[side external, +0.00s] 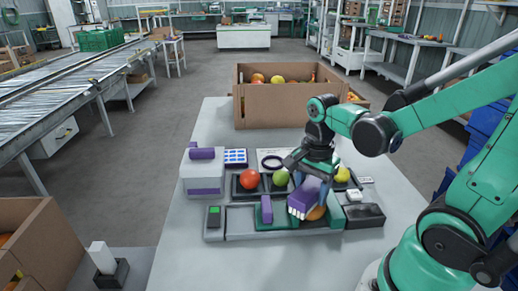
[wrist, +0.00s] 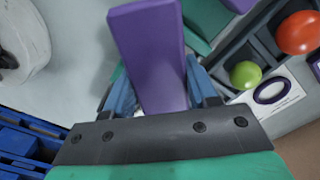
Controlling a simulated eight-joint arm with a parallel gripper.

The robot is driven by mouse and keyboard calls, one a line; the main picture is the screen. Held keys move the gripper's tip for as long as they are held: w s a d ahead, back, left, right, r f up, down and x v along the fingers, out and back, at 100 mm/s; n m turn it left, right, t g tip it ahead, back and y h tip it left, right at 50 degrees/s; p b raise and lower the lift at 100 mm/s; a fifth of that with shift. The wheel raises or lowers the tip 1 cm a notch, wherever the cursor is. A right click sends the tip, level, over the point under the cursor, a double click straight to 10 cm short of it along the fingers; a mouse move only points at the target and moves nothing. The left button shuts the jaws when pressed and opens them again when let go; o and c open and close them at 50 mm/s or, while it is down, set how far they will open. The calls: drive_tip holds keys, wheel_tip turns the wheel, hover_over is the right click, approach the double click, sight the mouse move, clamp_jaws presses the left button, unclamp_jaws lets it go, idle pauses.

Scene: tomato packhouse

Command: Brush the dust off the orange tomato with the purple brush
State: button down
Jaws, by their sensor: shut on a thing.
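My gripper (side external: 313,186) is shut on the purple brush (side external: 303,197), pointing down over the front tray. The brush has a purple body and pale bristles at its lower end. The orange tomato (side external: 317,213) sits in the tray just right of and behind the bristles, partly hidden by the brush. I cannot tell whether the bristles touch it, or see dust on it. In the wrist view the purple brush (wrist: 150,55) stands between my blue fingers, and the orange tomato is hidden.
Behind are a red tomato (side external: 249,179), a green tomato (side external: 281,177) and a yellow one (side external: 342,174). A purple block (side external: 266,209) stands left of the brush. A white and purple box (side external: 202,175) is farther left. A cardboard crate (side external: 285,108) stands at the back.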

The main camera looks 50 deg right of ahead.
sight(319, 182)
drive_tip(key=shift+d+f, duration=0.1)
drive_tip(key=shift+d, duration=0.05)
idle(0.4)
drive_tip(key=shift+d, duration=1.55)
drive_tip(key=shift+a, duration=0.15)
drive_tip(key=shift+a, duration=1.55)
drive_tip(key=shift+f, duration=0.1)
drive_tip(key=shift+d, duration=0.1)
drive_tip(key=shift+d, duration=1.6)
